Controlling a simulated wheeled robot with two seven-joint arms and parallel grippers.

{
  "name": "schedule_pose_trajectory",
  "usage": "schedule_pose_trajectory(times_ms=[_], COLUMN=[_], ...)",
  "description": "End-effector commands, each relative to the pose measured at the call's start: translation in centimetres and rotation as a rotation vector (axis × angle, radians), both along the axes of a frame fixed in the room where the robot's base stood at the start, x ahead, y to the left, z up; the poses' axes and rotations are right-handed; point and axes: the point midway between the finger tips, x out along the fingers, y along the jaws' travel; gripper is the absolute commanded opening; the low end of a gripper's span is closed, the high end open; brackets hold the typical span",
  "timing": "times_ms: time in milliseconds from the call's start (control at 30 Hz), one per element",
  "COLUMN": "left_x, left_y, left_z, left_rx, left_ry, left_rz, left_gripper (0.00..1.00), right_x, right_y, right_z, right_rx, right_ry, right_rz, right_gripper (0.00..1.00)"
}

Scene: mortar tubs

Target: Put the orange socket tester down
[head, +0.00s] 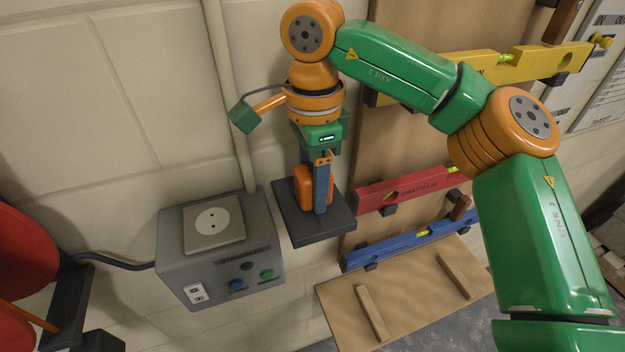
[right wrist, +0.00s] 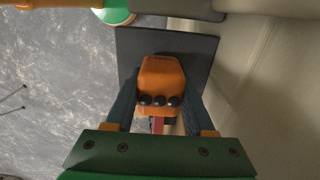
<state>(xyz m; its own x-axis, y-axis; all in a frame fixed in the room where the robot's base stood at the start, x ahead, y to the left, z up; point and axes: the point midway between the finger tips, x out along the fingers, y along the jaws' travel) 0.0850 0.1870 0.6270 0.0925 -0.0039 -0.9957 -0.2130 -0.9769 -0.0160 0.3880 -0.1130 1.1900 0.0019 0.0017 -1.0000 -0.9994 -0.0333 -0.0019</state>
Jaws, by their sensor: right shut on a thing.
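The orange socket tester (head: 303,188) is between the fingers of my right gripper (head: 321,190), which is shut on it. In the head view a blue-grey finger covers part of the tester. The tester is over the dark square shelf (head: 328,231) on the wall; I cannot tell whether it touches the shelf. In the right wrist view the tester (right wrist: 162,75) shows its orange body and a row of black round parts, with a finger on each side. The dark shelf (right wrist: 205,48) shows behind it. My left gripper is not in view.
A grey socket box (head: 220,262) with a round outlet stands left of the shelf. Red (head: 410,187) and blue (head: 405,239) spirit levels hang on the board to the right. A wooden board (head: 410,305) lies below, and a pipe (head: 226,90) runs down the wall.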

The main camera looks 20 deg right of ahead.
Motion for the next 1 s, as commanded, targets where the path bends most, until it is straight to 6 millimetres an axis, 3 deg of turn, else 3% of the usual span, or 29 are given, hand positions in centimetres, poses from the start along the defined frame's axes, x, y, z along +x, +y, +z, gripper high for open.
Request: schedule_pose_trajectory(times_ms=[200,233,333,667,767,867,1000], left_x=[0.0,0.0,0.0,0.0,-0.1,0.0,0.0], left_y=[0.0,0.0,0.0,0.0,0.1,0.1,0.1], left_z=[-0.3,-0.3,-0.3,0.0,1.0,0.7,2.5], left_rx=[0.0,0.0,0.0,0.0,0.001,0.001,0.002], left_ry=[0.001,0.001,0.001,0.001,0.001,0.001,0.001], left_rz=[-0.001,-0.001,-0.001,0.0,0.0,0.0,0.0], left_gripper=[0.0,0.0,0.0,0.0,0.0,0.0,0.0], right_x=[0.0,0.0,0.0,0.0,0.0,0.1,0.0], right_y=[0.0,0.0,0.0,0.0,0.0,0.1,0.1], right_z=[-0.5,-0.5,-0.5,-0.1,1.4,3.3,7.7], right_rx=[0.001,0.001,0.001,0.0,0.0,0.002,0.001], right_ry=[0.0,0.0,0.0,0.0,-0.002,-0.004,-0.004], right_rz=[0.001,0.001,0.0,0.0,-0.001,-0.001,-0.003], right_gripper=[0.0,0.57,0.84,0.84,0.84,0.84,0.84])
